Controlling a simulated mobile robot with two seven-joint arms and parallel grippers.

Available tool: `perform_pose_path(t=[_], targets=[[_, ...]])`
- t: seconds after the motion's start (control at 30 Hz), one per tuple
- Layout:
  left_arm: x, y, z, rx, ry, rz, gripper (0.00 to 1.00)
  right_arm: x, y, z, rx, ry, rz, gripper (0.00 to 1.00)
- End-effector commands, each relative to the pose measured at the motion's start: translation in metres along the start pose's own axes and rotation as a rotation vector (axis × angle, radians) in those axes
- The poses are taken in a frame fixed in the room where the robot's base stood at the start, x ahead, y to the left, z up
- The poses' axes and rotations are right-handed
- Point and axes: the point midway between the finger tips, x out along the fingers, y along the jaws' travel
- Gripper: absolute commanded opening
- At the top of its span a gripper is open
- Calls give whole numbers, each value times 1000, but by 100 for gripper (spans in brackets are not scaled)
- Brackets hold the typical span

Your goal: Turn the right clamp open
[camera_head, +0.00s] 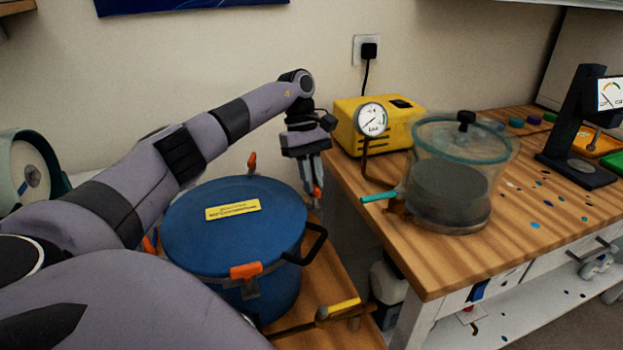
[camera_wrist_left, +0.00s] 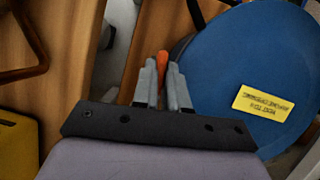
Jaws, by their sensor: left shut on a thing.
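The blue pressure pot (camera_head: 233,215) stands on a low wooden surface, with a blue lid and a yellow label (camera_head: 233,210). Orange-handled clamps sit around its rim: one at the back (camera_head: 252,160), one at the front (camera_head: 246,270), and one partly hidden at the left (camera_head: 149,245). The right clamp (camera_head: 317,193) is at the pot's right edge; its orange handle (camera_wrist_left: 163,62) also shows in the left wrist view. My left gripper (camera_head: 314,185) points down there, its fingers shut on that orange handle. My right gripper is not in view.
A wooden workbench to the right holds a yellow pump (camera_head: 385,125) with a gauge, a clear vacuum chamber (camera_head: 450,175) with a teal-rimmed lid, and a dark stand (camera_head: 570,150). A yellow-handled tool (camera_head: 338,308) lies right of the pot. The pot's black side handle (camera_head: 312,245) juts out.

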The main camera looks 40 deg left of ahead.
Motion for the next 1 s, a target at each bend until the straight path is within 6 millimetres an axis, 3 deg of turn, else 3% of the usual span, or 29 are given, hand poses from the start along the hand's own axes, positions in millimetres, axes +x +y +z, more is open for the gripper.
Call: perform_pose_path(t=[0.3, 0.87, 0.9, 0.93, 0.97, 1.0], targets=[[-1, 2, 0, 121, 2, -46, 0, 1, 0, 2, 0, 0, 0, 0], [-1, 1, 0, 150, 3, -59, 0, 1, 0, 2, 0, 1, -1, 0], [-1, 1, 0, 150, 3, -59, 19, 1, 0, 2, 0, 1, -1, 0], [0, 1, 0, 149, 3, -59, 29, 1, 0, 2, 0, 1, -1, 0], [0, 1, 0, 149, 3, -59, 38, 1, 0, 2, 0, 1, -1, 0], [0, 1, 0, 149, 2, -59, 38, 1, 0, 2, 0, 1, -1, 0]])
